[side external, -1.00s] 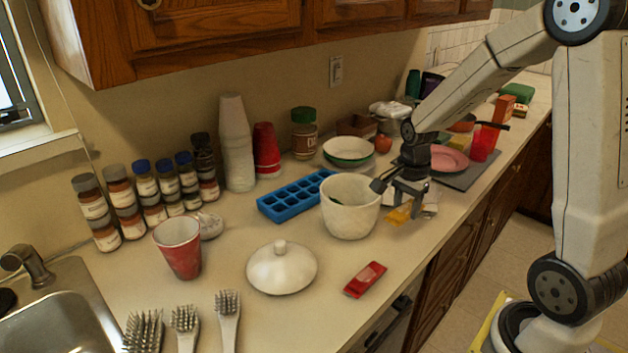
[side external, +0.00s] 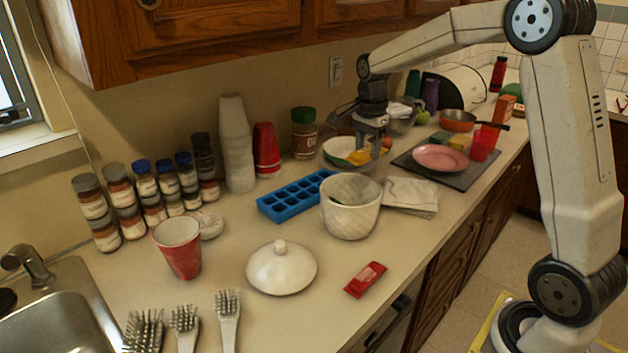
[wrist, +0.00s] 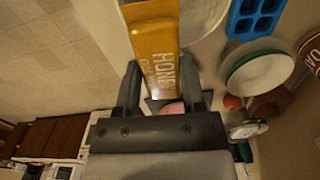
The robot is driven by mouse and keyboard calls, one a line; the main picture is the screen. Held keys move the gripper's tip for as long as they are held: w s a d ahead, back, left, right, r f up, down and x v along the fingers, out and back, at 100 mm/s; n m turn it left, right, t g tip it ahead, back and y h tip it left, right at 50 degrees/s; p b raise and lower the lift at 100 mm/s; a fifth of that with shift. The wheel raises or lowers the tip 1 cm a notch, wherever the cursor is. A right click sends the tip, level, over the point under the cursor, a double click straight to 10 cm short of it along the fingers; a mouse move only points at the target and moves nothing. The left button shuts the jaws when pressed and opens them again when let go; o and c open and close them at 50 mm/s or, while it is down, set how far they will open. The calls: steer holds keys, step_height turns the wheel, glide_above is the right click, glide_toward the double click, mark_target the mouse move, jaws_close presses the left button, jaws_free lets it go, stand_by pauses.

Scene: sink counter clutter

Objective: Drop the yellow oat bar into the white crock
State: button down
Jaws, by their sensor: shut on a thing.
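The yellow oat bar (side external: 357,157) is held by my gripper (side external: 368,145), which is shut on it. In the side view the bar appears beyond the crock, in front of the bowls. It also shows large in the wrist view (wrist: 154,45), between the fingers (wrist: 160,82) and extending past them. The white crock (side external: 351,217) stands upright on the counter, its mouth open, nearer the side camera than my gripper. A small dark green thing shows inside it; the rest of its inside is hidden. The bar is apart from the crock.
A blue ice tray (side external: 292,196) lies left of the crock, and a white lid (side external: 282,267) and red bar (side external: 365,280) lie in front. White bowls (side external: 337,148) stand close to my gripper. A folded cloth (side external: 412,195) and pink plate (side external: 440,158) are to the right.

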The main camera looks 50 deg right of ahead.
steer(key=shift+w+a+r, duration=0.2)
steer(key=shift+w+r, duration=0.95)
steer(key=shift+r, duration=0.2)
steer(key=shift+f, duration=0.1)
steer(key=shift+f, duration=2.9)
steer(key=shift+c, duration=0.5)
jaws_free()
steer(key=shift+r, duration=0.1)
step_height(320, 180, up, 8)
